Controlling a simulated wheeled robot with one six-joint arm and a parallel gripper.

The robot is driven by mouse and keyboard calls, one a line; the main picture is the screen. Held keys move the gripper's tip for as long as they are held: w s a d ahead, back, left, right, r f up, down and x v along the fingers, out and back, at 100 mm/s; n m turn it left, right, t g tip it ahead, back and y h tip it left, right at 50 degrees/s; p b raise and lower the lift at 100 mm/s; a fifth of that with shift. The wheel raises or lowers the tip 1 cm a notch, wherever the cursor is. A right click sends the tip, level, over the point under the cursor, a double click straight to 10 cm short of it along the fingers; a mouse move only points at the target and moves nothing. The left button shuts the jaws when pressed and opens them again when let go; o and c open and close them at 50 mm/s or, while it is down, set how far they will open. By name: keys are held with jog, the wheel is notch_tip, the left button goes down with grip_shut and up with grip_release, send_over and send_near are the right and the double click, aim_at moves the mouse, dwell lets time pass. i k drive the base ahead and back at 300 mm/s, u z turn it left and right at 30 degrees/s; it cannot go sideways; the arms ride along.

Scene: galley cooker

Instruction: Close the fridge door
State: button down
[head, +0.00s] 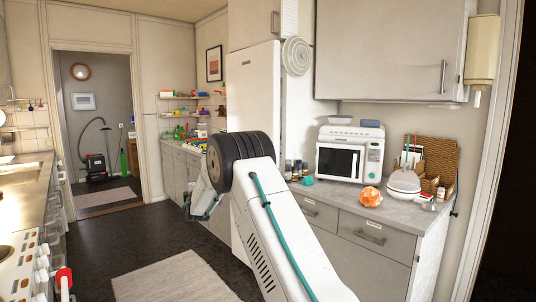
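The fridge (254,95) is the tall white unit in the middle of the head view, with a small dark logo high on its front. My arm crosses in front of its lower part and hides much of it. I cannot tell from this view how far the door stands from the body. My gripper (203,208) is left of the fridge front, partly hidden behind my arm's wrist. Its fingers are small and dark here, and I cannot tell whether they are open or shut. I see no contact with the door.
A counter with a white microwave (341,161), an orange object (370,196) and a basket stands at the right. A cooker (22,270) and worktop line the left side. A pale rug (172,278) lies on the dark floor between them. An open doorway is at the back.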

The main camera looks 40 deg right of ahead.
aim_at(253, 73)
jog(key=z, duration=0.75)
jog(key=i, duration=0.2)
